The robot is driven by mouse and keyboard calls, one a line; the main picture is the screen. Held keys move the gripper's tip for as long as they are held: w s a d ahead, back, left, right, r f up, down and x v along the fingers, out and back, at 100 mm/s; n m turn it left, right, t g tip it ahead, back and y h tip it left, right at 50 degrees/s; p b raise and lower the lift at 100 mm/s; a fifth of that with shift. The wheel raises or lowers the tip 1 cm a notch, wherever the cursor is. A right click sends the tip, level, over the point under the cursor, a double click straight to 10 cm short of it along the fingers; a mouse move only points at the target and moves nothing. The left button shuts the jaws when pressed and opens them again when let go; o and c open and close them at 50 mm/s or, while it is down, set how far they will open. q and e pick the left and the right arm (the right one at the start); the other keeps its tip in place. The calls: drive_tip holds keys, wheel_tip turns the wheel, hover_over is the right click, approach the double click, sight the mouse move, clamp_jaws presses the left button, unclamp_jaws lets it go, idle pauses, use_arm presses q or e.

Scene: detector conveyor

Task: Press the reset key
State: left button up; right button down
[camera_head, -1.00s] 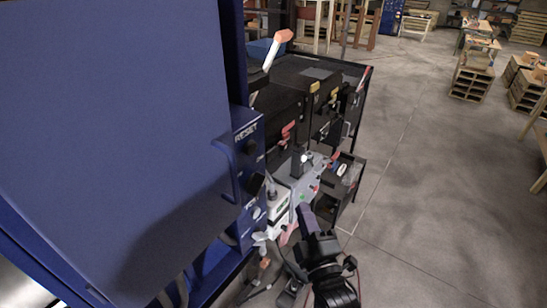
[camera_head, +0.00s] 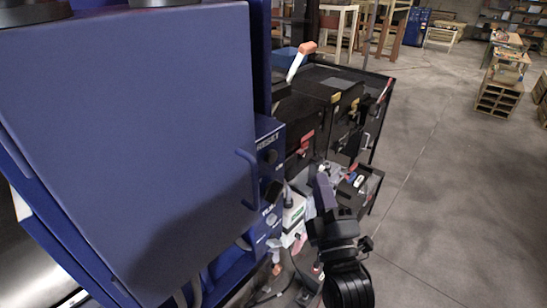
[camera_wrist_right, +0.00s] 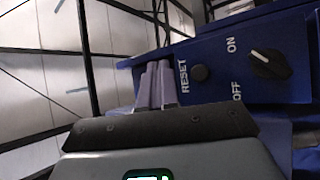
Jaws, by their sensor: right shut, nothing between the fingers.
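The reset key (camera_wrist_right: 200,73) is a small round black button on a blue control panel (camera_wrist_right: 225,90), beside the word RESET in the right wrist view. In the head view, the panel (camera_head: 265,125) with the RESET label is on the right side of the blue cabinet, with a dark round key (camera_head: 270,157) below the label. My right gripper (camera_head: 319,174) is right of the panel, with its fingers together and empty. In the right wrist view its fingers (camera_wrist_right: 156,84) appear left of the key; I cannot tell the exact gap. My left gripper is out of view.
A black ON/OFF knob (camera_wrist_right: 268,64) sits right of the key. A curved blue handle (camera_head: 247,178) sticks out from the cabinet (camera_head: 130,140). Black equipment (camera_head: 325,95) with an orange-tipped lever (camera_head: 300,62) stands behind. Open floor (camera_head: 440,190) lies to the right.

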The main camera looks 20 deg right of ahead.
sight(271, 157)
drive_tip(key=w+a, duration=0.5)
drive_tip(key=w, duration=0.2)
drive_tip(key=shift+b, duration=0.35)
idle(0.5)
idle(0.7)
idle(0.8)
drive_tip(key=shift+w, duration=0.15)
drive_tip(key=shift+w+a+p, duration=0.2)
drive_tip(key=shift+w+p, duration=0.05)
drive_tip(key=shift+p, duration=0.05)
